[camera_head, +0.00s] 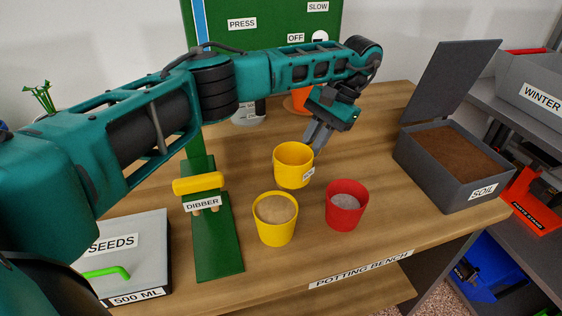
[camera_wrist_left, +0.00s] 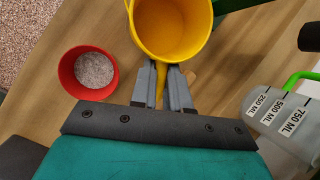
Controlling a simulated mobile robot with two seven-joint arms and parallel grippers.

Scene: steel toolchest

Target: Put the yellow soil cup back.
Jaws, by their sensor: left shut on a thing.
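A yellow cup (camera_head: 290,170) with a small white label is held by my left gripper (camera_head: 314,146). The gripper is shut on the cup's side. In the left wrist view the cup (camera_wrist_left: 170,55) is seen from above, its inside looks empty, and a yellow tab (camera_wrist_left: 161,84) sits between the fingers (camera_wrist_left: 164,92). In the head view the cup looks upright; I cannot tell whether its base touches the bench. A second yellow cup (camera_head: 275,232), filled with tan material, stands in front of it. My right gripper is not in view.
A red cup (camera_head: 345,218) with grey grains stands right of the yellow cups. The open soil bin (camera_head: 433,183) stands at right. The dibber (camera_head: 198,184) on its green stand and the seeds box (camera_head: 150,250) are at left. An orange pot (camera_head: 299,103) stands behind my arm.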

